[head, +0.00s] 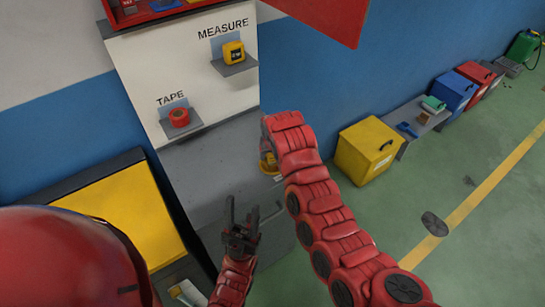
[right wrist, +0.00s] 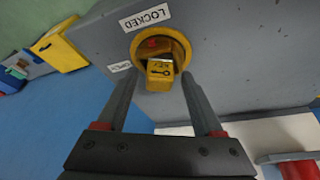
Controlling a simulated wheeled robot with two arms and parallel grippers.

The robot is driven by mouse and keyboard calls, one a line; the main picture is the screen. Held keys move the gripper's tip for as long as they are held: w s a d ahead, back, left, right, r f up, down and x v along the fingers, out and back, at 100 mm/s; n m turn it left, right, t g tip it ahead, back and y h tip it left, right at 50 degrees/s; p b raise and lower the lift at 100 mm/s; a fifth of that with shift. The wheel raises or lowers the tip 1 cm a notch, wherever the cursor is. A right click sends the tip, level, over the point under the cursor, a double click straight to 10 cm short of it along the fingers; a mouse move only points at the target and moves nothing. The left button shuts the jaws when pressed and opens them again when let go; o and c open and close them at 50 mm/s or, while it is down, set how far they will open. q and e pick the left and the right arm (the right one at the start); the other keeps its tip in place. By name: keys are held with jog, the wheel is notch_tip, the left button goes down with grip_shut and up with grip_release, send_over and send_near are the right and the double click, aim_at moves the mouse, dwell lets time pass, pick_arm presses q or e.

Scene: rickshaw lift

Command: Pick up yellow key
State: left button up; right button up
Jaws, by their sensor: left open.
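The yellow key (right wrist: 160,78) sits in a round yellow lock ring (right wrist: 178,46) on a grey panel, in the right wrist view. A dark key symbol marks its face, and a small red spot shows above it. My right gripper (right wrist: 159,80) is open, with one finger on each side of the key. I cannot tell whether the fingers touch it. In the head view, part of the yellow lock (head: 267,165) shows beside my right arm, which hides the right gripper. My left gripper (head: 241,218) is open and empty in front of the grey cabinet.
A "LOCKED" label (right wrist: 145,17) is above the ring, with another label to its left. The grey cabinet (head: 215,165) has red tape (head: 179,117) and a yellow measure (head: 233,52) on small shelves. A yellow box (head: 365,150) stands on the floor to the right.

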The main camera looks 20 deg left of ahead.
grip_shut()
